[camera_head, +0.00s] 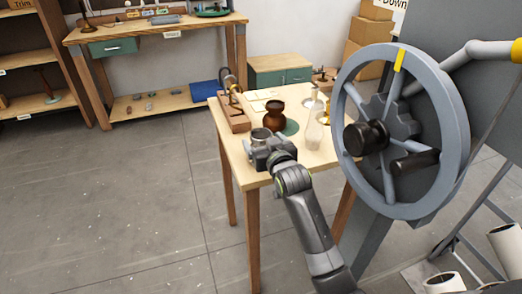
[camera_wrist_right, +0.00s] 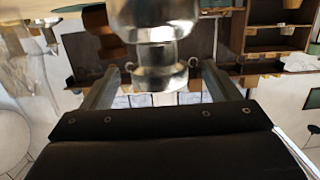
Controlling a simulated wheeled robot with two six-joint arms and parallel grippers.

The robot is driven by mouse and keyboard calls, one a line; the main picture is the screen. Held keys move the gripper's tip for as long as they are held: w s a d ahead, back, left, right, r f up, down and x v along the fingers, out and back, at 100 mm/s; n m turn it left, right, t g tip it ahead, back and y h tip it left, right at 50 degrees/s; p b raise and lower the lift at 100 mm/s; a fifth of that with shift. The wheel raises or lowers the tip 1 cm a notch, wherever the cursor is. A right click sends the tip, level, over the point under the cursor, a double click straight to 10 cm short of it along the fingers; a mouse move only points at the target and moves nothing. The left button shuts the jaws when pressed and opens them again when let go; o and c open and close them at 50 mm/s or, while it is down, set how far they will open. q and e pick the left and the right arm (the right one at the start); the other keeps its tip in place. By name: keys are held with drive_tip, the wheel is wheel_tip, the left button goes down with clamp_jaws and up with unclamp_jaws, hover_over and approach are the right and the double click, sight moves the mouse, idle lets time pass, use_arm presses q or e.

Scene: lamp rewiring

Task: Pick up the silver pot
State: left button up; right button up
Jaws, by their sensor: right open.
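The silver pot (camera_head: 260,134) is at the near left part of the small wooden table (camera_head: 310,160). My right gripper (camera_head: 261,145) is at the pot, over the table's near edge. In the right wrist view the shiny pot (camera_wrist_right: 155,52) shows large between the two spread fingers of my right gripper (camera_wrist_right: 160,72), with a small round lug on each side. The fingers look apart from the pot. The gripper hides the pot's lower part in the head view. My left gripper is in neither view.
A brown vase (camera_head: 274,117) stands close behind the pot, on a green mat (camera_head: 292,127). A clear glass (camera_head: 315,130) is to the right. A wooden block with parts (camera_head: 232,112) lies at the left edge. A large grey handwheel (camera_head: 343,100) rises at the right.

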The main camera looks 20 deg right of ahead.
sight(259, 133)
drive_tip(key=shift+w+f+p, duration=0.15)
drive_tip(key=shift+w, duration=1.05)
drive_tip(key=shift+w+f+p, duration=0.15)
drive_tip(key=shift+w, duration=1.05)
drive_tip(key=shift+c, duration=0.2)
drive_tip(key=c, duration=1.2)
drive_tip(key=shift+r, duration=0.15)
wheel_tip(259, 133, up, 10)
drive_tip(key=shift+f, duration=0.1)
